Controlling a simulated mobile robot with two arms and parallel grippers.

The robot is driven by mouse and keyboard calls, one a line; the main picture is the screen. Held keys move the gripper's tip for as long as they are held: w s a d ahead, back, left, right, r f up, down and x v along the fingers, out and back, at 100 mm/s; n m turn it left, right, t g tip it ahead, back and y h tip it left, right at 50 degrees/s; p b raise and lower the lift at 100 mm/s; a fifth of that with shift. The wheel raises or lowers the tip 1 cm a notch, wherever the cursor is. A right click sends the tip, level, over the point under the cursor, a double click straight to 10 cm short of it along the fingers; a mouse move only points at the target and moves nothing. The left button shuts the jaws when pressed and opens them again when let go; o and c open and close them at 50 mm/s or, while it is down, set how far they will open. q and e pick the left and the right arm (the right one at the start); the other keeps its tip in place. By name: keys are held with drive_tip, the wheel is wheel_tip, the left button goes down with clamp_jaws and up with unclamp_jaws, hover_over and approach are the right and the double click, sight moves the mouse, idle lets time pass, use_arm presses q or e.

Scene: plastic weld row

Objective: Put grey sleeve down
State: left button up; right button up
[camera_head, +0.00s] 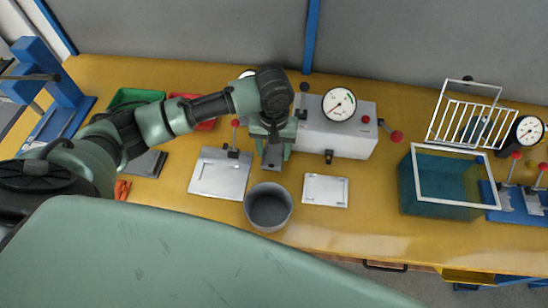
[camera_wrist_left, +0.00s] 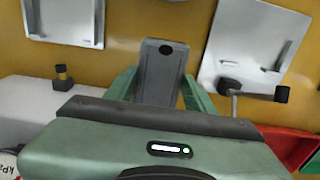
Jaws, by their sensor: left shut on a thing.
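My left gripper (camera_head: 271,143) points down over the bench, between the grey gauge box and a pale metal plate. Its two green fingers (camera_wrist_left: 160,92) are shut on the grey sleeve (camera_wrist_left: 160,65), a flat-looking dark grey piece with a dark oval opening near its far end. The sleeve also shows below the gripper in the head view (camera_head: 271,158). Its other end is hidden by the gripper. I cannot tell whether it touches the bench. My right gripper is not in view.
The pale plate (camera_head: 220,174) lies left of the sleeve and a smaller white plate (camera_head: 326,190) to the right. A round grey pot (camera_head: 268,207) stands just in front. The gauge box (camera_head: 340,135) is close on the right. A teal tank (camera_head: 440,190) stands farther right.

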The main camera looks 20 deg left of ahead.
sight(274, 160)
use_arm(q)
drive_tip(key=shift+f, duration=2.45)
drive_tip(key=o, duration=1.4)
drive_tip(key=shift+f, duration=0.1)
